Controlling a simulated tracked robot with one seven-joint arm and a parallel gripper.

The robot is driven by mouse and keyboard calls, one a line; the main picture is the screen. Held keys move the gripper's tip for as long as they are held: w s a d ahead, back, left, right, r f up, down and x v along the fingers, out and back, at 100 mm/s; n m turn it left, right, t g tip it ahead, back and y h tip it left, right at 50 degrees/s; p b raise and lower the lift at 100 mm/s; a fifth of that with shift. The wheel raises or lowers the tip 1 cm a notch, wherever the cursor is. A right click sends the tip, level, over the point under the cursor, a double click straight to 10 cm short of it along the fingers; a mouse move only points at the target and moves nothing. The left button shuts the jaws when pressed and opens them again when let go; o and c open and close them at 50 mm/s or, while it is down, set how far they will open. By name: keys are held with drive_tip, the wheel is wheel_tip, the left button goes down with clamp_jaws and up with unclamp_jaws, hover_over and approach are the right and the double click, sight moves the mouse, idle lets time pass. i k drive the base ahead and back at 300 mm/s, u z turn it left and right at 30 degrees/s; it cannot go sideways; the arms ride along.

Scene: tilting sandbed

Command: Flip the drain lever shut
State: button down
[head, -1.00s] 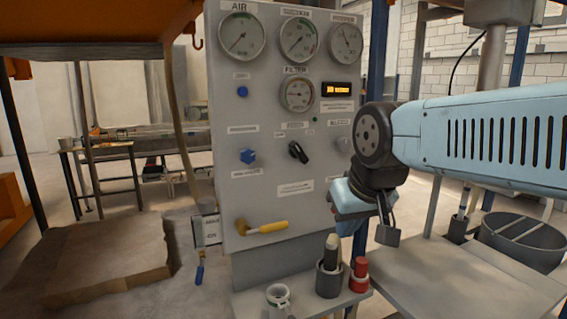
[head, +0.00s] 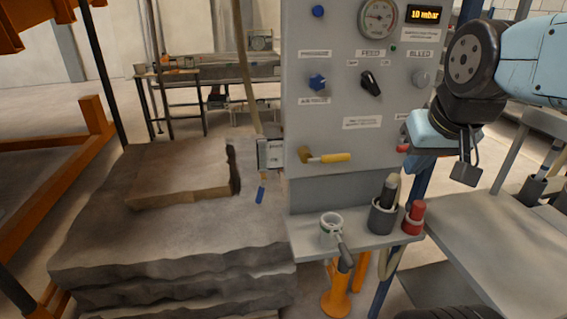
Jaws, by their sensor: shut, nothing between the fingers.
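A yellow-handled lever (head: 326,157) with a brass body lies almost level on the lower left of the grey panel (head: 338,88). A small blue lever (head: 261,194) hangs below a pale box at the panel's left edge. A red piece (head: 403,149) shows at the panel's lower right, partly hidden by my gripper. No readable label shows which one is the drain lever. My gripper (head: 426,140) is shut and empty in front of the panel's right edge, right of the yellow lever and apart from it. Its fingertips are hard to make out.
A layered block (head: 170,250) stands at left. A grey table (head: 480,240) is at right.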

sight(261, 190)
drive_tip(key=u, duration=1.45)
drive_tip(key=k, duration=0.7)
drive_tip(key=z, duration=0.55)
